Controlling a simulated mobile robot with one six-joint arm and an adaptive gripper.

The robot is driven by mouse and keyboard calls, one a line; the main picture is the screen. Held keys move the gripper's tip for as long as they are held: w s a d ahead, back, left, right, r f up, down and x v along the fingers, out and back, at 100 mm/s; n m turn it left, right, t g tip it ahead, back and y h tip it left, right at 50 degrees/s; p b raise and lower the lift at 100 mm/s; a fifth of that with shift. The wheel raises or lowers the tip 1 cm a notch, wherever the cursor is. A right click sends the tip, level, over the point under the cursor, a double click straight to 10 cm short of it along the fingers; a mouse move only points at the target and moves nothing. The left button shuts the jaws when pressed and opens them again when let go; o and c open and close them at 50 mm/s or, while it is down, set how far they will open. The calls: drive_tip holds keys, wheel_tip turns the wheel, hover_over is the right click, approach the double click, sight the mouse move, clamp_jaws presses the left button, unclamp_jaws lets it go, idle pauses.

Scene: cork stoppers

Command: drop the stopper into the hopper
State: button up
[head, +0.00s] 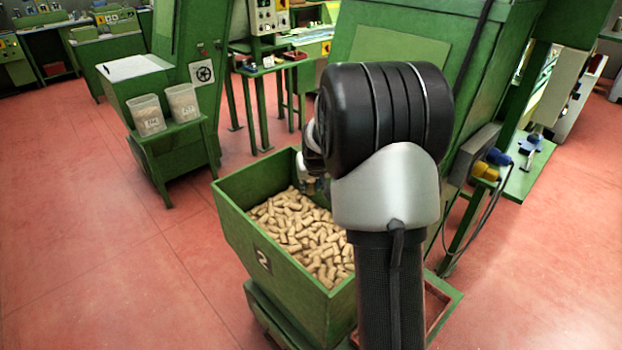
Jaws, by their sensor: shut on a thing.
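The hopper (286,285) is a green open-topped bin marked 2, standing in the middle of the head view and holding many tan cork stoppers (290,232). My arm covers its right side. My gripper (312,183) shows only in part, to the left of my black and silver wrist, over the back part of the hopper. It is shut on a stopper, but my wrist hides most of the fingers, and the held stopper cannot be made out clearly. The height of the gripper above the corks is hard to tell.
A tall green machine (390,60) stands right behind the hopper. A small green stand (180,150) with two clear tubs (147,114) is at the left. Blue and yellow plugs (492,165) and a cable hang at the right. The red floor (90,230) at left is clear.

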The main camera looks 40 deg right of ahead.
drive_tip(key=shift+f, duration=0.2)
drive_tip(key=o, duration=0.8)
drive_tip(key=v, duration=1.2)
